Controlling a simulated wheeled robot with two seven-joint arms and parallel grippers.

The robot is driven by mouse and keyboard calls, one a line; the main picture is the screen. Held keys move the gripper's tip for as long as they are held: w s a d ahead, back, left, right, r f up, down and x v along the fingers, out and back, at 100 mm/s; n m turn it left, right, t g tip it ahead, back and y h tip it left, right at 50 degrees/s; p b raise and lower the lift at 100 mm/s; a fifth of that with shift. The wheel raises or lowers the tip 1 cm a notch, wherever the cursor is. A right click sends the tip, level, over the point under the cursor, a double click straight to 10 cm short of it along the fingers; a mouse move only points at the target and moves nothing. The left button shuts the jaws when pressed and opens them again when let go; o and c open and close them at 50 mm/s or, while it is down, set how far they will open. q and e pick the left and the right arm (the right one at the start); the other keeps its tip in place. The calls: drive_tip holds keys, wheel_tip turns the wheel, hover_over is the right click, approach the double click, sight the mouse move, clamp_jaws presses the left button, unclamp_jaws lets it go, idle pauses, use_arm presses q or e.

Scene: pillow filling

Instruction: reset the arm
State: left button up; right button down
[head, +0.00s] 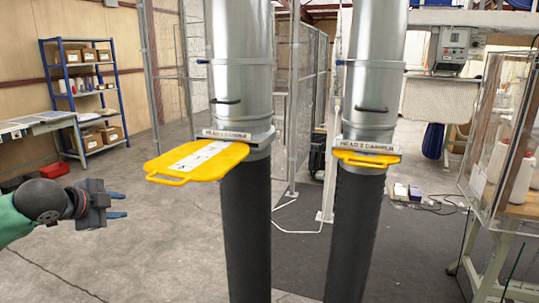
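My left gripper (117,205) is at the lower left of the head view, in open air over the floor. Its two blue fingers are apart and nothing shows between them. The arm comes in from the left edge, with a green sleeve and a dark wrist joint. The gripper is left of and below a yellow damper plate (166,170) and does not touch it. My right gripper is not in view.
Two silver pipes, the left one (240,70) and the right one (370,75), stand ahead with dark hoses below. The right pipe has a yellow damper plate (366,160) with little showing. A blue shelf (90,90) stands back left, a glass cabinet (505,140) right.

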use_arm(q)
drive_tip(key=s+d+f+n+g+y, duration=0.1)
drive_tip(key=s+d+f+n+y, duration=0.2)
drive_tip(key=f, duration=0.6)
drive_tip(key=s+d+f+n+g+y, duration=0.15)
drive_tip(key=f+n, duration=0.35)
drive_tip(key=f, duration=0.5)
drive_tip(key=s+d+f+n+g+y, duration=0.1)
drive_tip(key=s+d+f+n, duration=0.25)
drive_tip(key=f, duration=0.55)
drive_tip(key=s+d+f+n+g+h, duration=0.1)
drive_tip(key=s+d+f+g, duration=0.1)
drive_tip(key=s+d+f, duration=0.2)
drive_tip(key=s+d+f+n+g+h, duration=0.1)
drive_tip(key=s+d+f, duration=0.4)
drive_tip(key=s+f, duration=0.6)
drive_tip(key=s+d+f+n+g+h, duration=0.1)
drive_tip(key=s+d+f+g, duration=0.2)
drive_tip(key=s, duration=1.1)
wheel_tip(320, 180, down, 5)
drive_tip(key=shift+s+d, duration=0.4)
drive_tip(key=shift+d, duration=0.8)
drive_tip(key=shift+w, duration=0.1)
